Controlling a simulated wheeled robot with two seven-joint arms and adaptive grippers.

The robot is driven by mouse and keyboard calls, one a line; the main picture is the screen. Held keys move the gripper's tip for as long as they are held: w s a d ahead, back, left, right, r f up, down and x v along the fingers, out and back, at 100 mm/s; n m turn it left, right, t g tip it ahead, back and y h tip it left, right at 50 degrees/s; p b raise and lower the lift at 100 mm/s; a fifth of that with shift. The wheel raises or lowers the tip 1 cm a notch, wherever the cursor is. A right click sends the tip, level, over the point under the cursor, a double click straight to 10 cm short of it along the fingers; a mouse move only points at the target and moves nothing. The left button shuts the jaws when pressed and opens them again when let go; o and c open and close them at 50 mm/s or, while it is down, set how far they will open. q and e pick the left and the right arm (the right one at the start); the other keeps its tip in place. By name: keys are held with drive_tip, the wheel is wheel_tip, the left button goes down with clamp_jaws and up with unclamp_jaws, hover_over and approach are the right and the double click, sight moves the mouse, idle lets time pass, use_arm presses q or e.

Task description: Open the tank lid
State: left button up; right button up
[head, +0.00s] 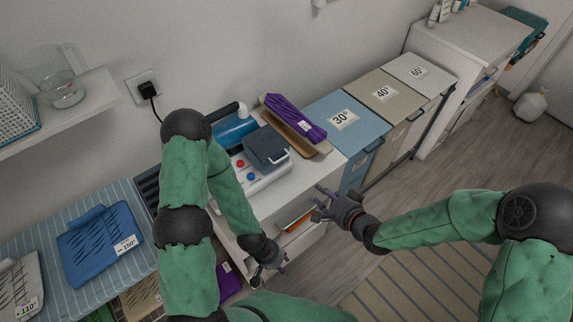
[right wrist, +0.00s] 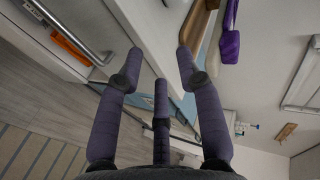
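In the head view, a dark blue-grey tank lid (head: 266,146) lies flat on a white base unit (head: 262,178) with red and blue buttons. The lid looks closed. The unit stands on a white cabinet top. My right gripper (head: 317,203) is open and empty, in front of the cabinet edge, right of and nearer than the tank. Its spread fingers also show in the right wrist view (right wrist: 160,62), with nothing between them. My left gripper (head: 268,270) is near the cabinet's lower front, well below the tank; its fingers look spread and empty.
A blue iron (head: 234,131) stands behind the unit. Labelled bins (head: 345,121) stand further right. A drawer with a bar handle (right wrist: 68,32) holds something orange (right wrist: 70,49).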

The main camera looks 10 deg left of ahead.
drive_tip(key=a+r+y, duration=0.3)
drive_tip(key=a+r, duration=0.2)
drive_tip(key=r, duration=0.2)
drive_tip(key=shift+m+t, duration=0.3)
drive_tip(key=shift+s+a+b+x, duration=0.15)
drive_tip(key=shift+b+x, duration=0.9)
drive_tip(key=shift+x, duration=1.45)
drive_tip(key=shift+s+a+b+x, duration=0.1)
drive_tip(key=shift+b+x, duration=0.9)
drive_tip(key=shift+x, duration=1.45)
drive_tip(key=shift+r, duration=0.15)
drive_tip(key=shift+c, duration=0.2)
clamp_jaws()
